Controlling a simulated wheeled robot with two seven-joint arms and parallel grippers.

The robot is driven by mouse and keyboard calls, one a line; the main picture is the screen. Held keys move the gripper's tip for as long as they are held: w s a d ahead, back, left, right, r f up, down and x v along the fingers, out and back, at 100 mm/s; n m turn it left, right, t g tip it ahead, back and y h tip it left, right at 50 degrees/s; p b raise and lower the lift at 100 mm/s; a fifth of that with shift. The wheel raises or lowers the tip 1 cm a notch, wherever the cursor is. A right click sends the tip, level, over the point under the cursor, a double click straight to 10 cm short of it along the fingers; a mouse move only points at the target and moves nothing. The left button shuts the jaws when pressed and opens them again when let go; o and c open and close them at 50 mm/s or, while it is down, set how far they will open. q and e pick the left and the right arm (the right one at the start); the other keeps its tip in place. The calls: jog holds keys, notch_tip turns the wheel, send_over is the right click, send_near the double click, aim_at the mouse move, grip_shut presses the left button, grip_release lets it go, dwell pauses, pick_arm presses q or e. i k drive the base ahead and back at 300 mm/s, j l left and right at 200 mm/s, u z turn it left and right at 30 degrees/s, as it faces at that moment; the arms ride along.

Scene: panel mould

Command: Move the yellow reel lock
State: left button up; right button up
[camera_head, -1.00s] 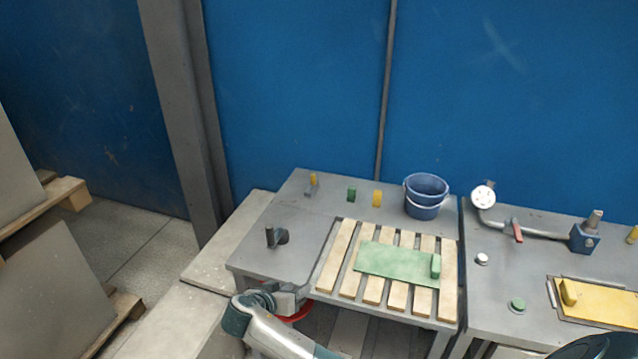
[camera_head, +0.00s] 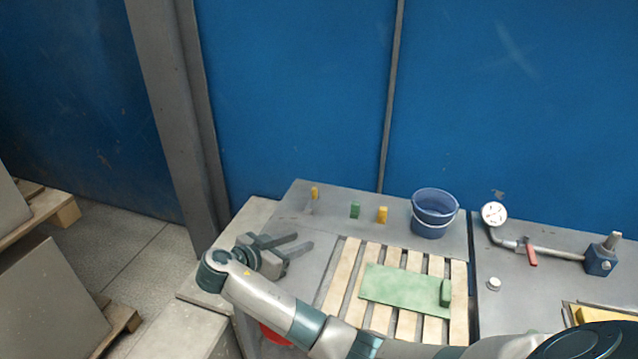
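Two small yellow pieces stand at the back of the left table, and I cannot tell which is the reel lock. One is a yellow upright piece (camera_head: 314,193) with a grey part at its foot; the other is a yellow block (camera_head: 382,214) right of a green block (camera_head: 355,210). My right gripper (camera_head: 303,243) is over the table's left part, its two fingers spread and pointing right. It is in front of and apart from both yellow pieces. No object shows between its fingers. My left gripper is not in view.
A blue bucket (camera_head: 434,214) stands at the back right. A green panel (camera_head: 405,289) with a green block lies on wooden slats (camera_head: 342,277). A gauge (camera_head: 494,213) and pipe with a red lever (camera_head: 531,254) are on the right table. Pallets (camera_head: 50,208) stand far left.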

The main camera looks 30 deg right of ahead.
aim_at(315, 190)
jog(key=i+l, duration=0.35)
jog(key=i, duration=0.15)
jog(key=i+l, duration=0.35)
jog(key=i, duration=0.15)
